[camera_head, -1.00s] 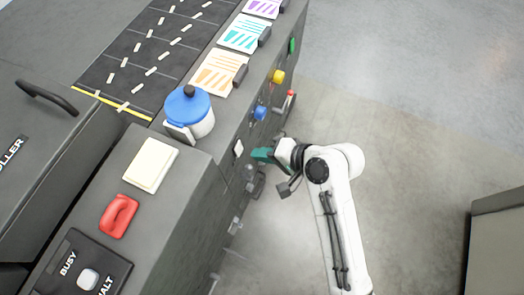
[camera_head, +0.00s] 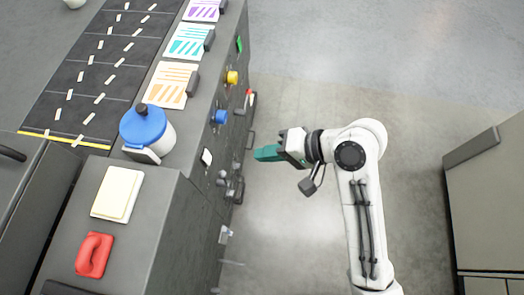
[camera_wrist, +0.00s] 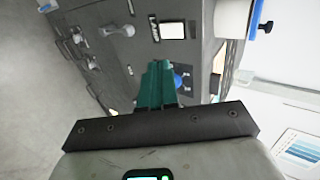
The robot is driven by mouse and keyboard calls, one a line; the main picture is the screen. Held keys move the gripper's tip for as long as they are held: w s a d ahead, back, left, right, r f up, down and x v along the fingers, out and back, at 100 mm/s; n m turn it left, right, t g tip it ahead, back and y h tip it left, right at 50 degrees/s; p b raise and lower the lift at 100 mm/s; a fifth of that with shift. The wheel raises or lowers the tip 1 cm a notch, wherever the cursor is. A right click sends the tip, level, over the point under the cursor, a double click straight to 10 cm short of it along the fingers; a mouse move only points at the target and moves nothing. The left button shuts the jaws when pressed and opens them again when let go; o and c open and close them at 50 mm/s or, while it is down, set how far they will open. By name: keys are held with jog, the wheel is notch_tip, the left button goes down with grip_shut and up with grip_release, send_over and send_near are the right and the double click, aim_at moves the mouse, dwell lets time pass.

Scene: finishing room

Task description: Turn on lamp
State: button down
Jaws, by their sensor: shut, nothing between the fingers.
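My gripper (camera_head: 256,154) has teal fingers and is shut and empty. It hangs in the air to the right of the dark cabinet's front face, apart from it, pointing at the face. In the wrist view its fingers (camera_wrist: 155,80) point toward the same face. A white rectangular plate in a dark frame (camera_head: 206,157) sits on that face, left of the fingertips; it also shows in the wrist view (camera_wrist: 173,30). A blue knob (camera_head: 219,117) and a yellow knob (camera_head: 232,77) are farther along.
A blue-lidded white container (camera_head: 148,130), a cream block (camera_head: 117,193) and a red handle (camera_head: 94,254) are on the cabinet top. Small fittings (camera_head: 232,183) stick out below the white plate. Open floor (camera_head: 300,235) lies right of the cabinet; a grey unit (camera_head: 488,205) stands far right.

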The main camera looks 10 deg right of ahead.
aim_at(207, 157)
jog(key=f+b, duration=0.1)
jog(key=d+f+y+b, duration=0.1)
jog(key=b, duration=0.1)
jog(key=f+y+b, duration=0.1)
jog(key=f, duration=0.1)
jog(key=shift+s+d+t, duration=0.2)
jog(key=shift+s+t, duration=0.05)
jog(key=shift+t, duration=0.15)
jog(key=x, duration=0.4)
jog(key=p+x, duration=0.1)
jog(key=x, duration=0.4)
jog(key=r+x, duration=0.1)
jog(key=x, duration=0.4)
jog(key=shift+a+p, duration=0.2)
jog(key=shift+p, duration=0.2)
jog(key=shift+a+f, duration=0.1)
jog(key=shift+a, duration=0.1)
